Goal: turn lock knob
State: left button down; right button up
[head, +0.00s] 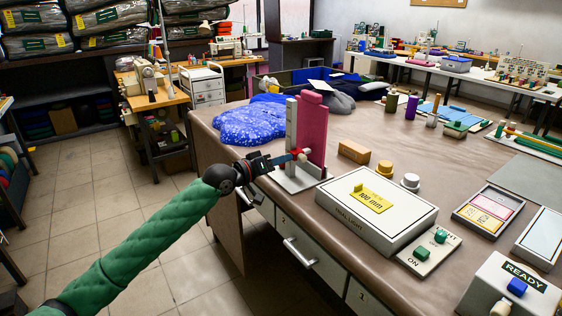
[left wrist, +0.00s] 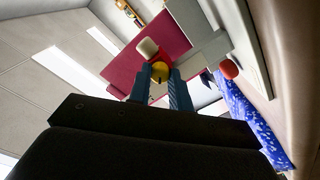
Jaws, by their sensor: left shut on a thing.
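A height-gauge-like stand with grey posts (head: 291,125) and a tall pink-red plate (head: 313,130) stands at the table's near left edge. My left gripper (head: 284,159) reaches its left side, at the height of a small red part (head: 300,154). In the left wrist view my left gripper's fingers (left wrist: 160,88) are closed on a small yellow and red knob (left wrist: 159,71), which appears to be the lock knob. A pale cap (left wrist: 147,48) shows just beyond it. A separate red knob (left wrist: 228,69) is to the right, apart from the fingers. The gripper partly hides the knob.
A blue patterned bag (head: 250,122) lies behind the stand. A white box with a yellow label (head: 375,230), a wooden block (head: 353,151) and round knobs lie to the right. A panel with green switches (head: 428,250) is at the front. Open floor lies left of the table.

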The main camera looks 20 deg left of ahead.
pick_arm(q)
jog(key=c, duration=1.3)
grip_release()
jog(key=shift+s+a, duration=0.1)
jog(key=shift+s+a+f, duration=0.1)
jog(key=shift+s+a, duration=0.1)
jog(key=b+v, duration=0.2)
jog(key=v, duration=0.5)
pick_arm(e)
jog(key=a+f, duration=0.1)
jog(key=w+a+f, duration=0.1)
jog(key=shift+a+f+y, duration=0.3)
jog(key=shift+a+f, duration=0.05)
jog(key=shift+f, duration=0.05)
jog(key=shift+r+t, duration=0.2)
jog(key=shift+t, duration=0.1)
